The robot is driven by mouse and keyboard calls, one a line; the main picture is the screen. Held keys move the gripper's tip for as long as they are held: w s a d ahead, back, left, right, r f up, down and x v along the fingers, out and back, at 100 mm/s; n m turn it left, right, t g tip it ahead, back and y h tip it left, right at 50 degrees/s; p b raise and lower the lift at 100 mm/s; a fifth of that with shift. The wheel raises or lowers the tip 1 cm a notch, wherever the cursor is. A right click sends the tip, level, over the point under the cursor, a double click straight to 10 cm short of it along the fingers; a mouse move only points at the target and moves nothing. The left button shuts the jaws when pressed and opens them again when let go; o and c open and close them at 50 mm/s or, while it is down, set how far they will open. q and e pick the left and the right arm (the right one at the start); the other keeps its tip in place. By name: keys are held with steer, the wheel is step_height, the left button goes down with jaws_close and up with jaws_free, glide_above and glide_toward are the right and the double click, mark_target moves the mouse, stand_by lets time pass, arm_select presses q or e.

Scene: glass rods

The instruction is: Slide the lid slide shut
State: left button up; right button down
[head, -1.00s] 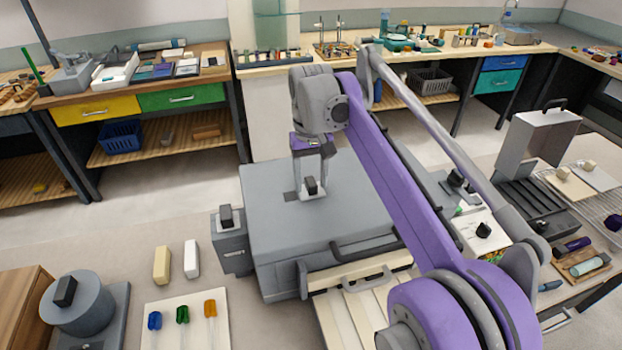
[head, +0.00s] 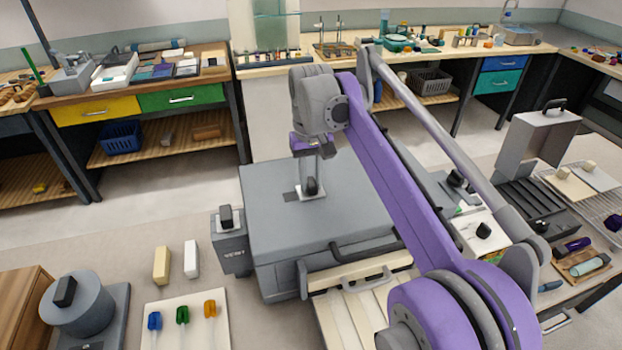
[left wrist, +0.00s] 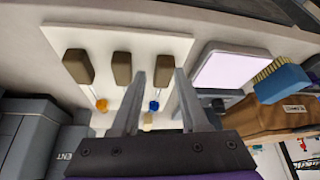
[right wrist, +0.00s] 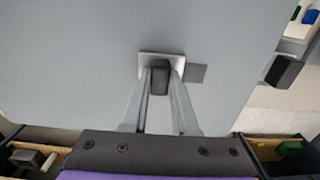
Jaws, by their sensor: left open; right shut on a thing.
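The lid slide (head: 318,197) is a small pale plate with a black upright knob, on top of a large grey box (head: 275,220). My right gripper (head: 310,184) points down from above and is shut on the knob. In the right wrist view the fingers (right wrist: 160,75) close on both sides of the dark knob, and the plate (right wrist: 147,56) lies beneath. A darker grey square patch (right wrist: 198,73) shows on the lid beside the plate, partly uncovered. My left gripper (left wrist: 152,85) is open and empty over a white board; the head view does not show it.
A grey side box (head: 231,255) with a black knob stands left of the large box. A white board (head: 200,330) with coloured tools lies at the front, near two blocks (head: 162,265). A grey cylinder (head: 80,305) stands at far left.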

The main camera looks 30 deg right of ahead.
mark_target(289, 197)
stand_by(0.7)
arm_select(q)
steer(key=shift+w+r+p, duration=0.3)
steer(key=shift+r+p, duration=0.25)
steer(key=shift+r, duration=0.2)
arm_select(e)
steer(key=a, duration=0.2)
steer(key=w+a, duration=0.1)
steer(key=a, duration=0.2)
steer(key=shift+w, duration=0.15)
arm_select(q)
steer(key=shift+d, duration=0.15)
steer(key=shift+s, duration=0.1)
arm_select(e)
steer(key=c, duration=1.1)
jaws_free()
arm_select(q)
steer(key=shift+a, duration=0.2)
arm_select(e)
steer(key=o, duration=0.4)
steer(key=shift+a, duration=0.15)
arm_select(q)
steer(key=shift+d, duration=0.1)
